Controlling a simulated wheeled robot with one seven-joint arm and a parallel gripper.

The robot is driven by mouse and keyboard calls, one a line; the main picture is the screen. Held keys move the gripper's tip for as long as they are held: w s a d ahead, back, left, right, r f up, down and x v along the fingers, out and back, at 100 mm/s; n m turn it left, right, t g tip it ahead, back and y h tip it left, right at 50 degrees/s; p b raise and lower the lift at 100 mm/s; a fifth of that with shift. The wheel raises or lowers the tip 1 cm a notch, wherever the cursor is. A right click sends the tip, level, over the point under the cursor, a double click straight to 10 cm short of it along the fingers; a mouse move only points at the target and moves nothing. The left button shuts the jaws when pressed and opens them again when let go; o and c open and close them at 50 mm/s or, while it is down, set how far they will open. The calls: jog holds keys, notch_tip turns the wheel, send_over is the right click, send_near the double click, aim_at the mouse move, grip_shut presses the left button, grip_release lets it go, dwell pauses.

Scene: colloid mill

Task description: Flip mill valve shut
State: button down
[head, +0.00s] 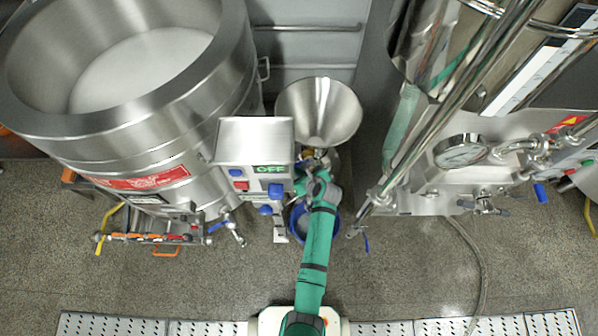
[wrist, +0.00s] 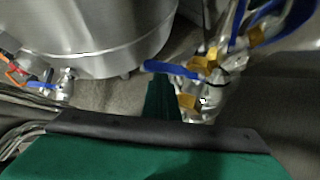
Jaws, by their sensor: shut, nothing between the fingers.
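The mill is the steel unit under the funnel (head: 320,112), with an OFF panel (head: 254,172) at its left. In the wrist view, a valve with a blue lever (wrist: 171,69) and yellow-brown fittings (wrist: 206,62) sits right of centre. The lever points left from the fittings, roughly level in the picture. My gripper (wrist: 160,88) is shut and empty, its dark green fingers just below the lever; I cannot tell whether they touch it. In the head view, my arm reaches up to the mill, and the valve and fingertips are hard to make out.
A large steel tank (head: 150,130) stands left of the mill, with its own blue-handled valve (head: 230,228). A steel machine with a gauge (head: 461,152) is at the right. The floor in front is partly clear.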

jog(key=shift+w+a, duration=0.75)
jog(key=shift+a, duration=0.2)
